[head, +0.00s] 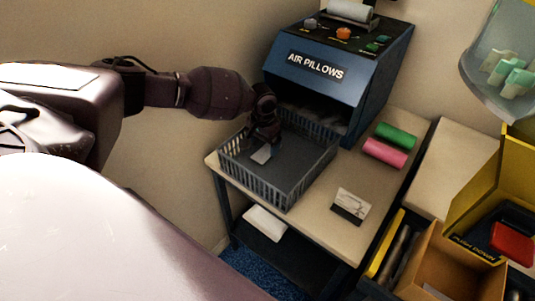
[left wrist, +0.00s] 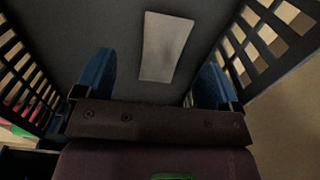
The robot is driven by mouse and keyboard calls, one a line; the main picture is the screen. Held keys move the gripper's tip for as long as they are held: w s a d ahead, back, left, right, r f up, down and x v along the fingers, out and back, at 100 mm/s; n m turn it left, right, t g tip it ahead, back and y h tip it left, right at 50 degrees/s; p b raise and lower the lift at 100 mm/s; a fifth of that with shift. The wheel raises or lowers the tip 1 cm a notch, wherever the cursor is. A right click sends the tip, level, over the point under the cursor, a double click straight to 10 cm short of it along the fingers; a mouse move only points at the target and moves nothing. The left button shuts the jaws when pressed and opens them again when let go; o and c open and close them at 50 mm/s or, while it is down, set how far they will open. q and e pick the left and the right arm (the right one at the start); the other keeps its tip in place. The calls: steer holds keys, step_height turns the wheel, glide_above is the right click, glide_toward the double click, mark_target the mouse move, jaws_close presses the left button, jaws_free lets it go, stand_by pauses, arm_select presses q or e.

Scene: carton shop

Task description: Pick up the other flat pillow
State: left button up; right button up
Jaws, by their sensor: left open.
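A flat grey-white pillow (head: 261,154) lies on the floor of the dark grey slatted basket (head: 287,193), near its left side. My left gripper (head: 266,140) reaches down into the basket just above and behind the pillow. In the left wrist view the same pillow (left wrist: 166,47) lies flat between and ahead of the two blue fingertips (left wrist: 152,80), which are apart with nothing between them touching. Another white flat pillow-like piece (head: 265,222) lies on the lower shelf under the table. My right gripper is in neither view.
The blue air pillow machine (head: 330,75) stands behind the basket. Green (head: 396,136) and pink (head: 385,153) rolls and a card (head: 350,205) lie on the table to the right. An open brown carton (head: 445,265) stands at the lower right. The basket walls surround my left gripper.

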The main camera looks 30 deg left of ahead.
mark_target(261, 154)
arm_select(q)
steer(key=shift+f, duration=0.1)
steer(key=shift+a+f+b, duration=0.1)
steer(key=shift+f+b, duration=0.2)
steer(key=f+b, duration=0.3)
steer(key=f, duration=0.1)
steer(key=shift+s+a, duration=0.1)
steer(key=shift+a, duration=0.15)
steer(key=shift+f, duration=0.2)
steer(key=shift+r, duration=0.15)
steer(key=c, duration=1)
